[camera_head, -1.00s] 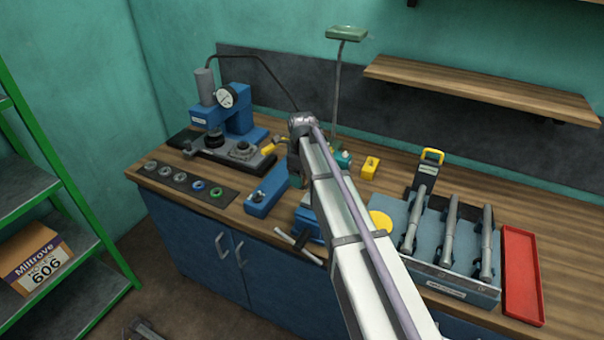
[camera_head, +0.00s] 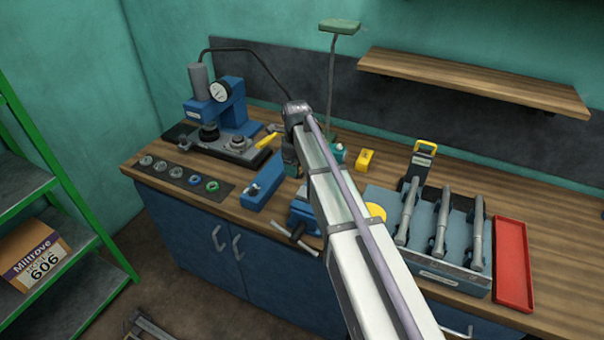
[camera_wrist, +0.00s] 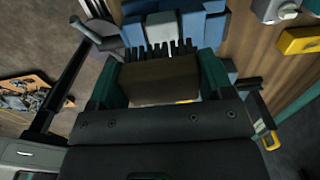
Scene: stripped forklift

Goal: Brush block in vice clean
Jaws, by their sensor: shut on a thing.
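In the wrist view, my gripper (camera_wrist: 160,78) is shut on a brush. The brush has a brown body (camera_wrist: 158,82) and dark bristles (camera_wrist: 165,50) that point toward the vice. The blue vice (camera_wrist: 215,30) is just beyond the bristle tips. A pale grey piece (camera_wrist: 160,18) shows between its blue parts and appears to be the block; its surface is too dark and small to judge. Whether the bristles touch it, I cannot tell. In the head view, the vice (camera_head: 303,212) is at the bench's front edge, partly hidden by my arm. The brush is hidden there.
A blue press with a dial gauge (camera_head: 220,91) stands at the back left of the bench. A yellow block (camera_head: 365,160) lies behind the vice. A holder with several grey tools (camera_head: 440,225) and a red tray (camera_head: 514,265) are to the right. A lamp (camera_head: 340,26) rises behind.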

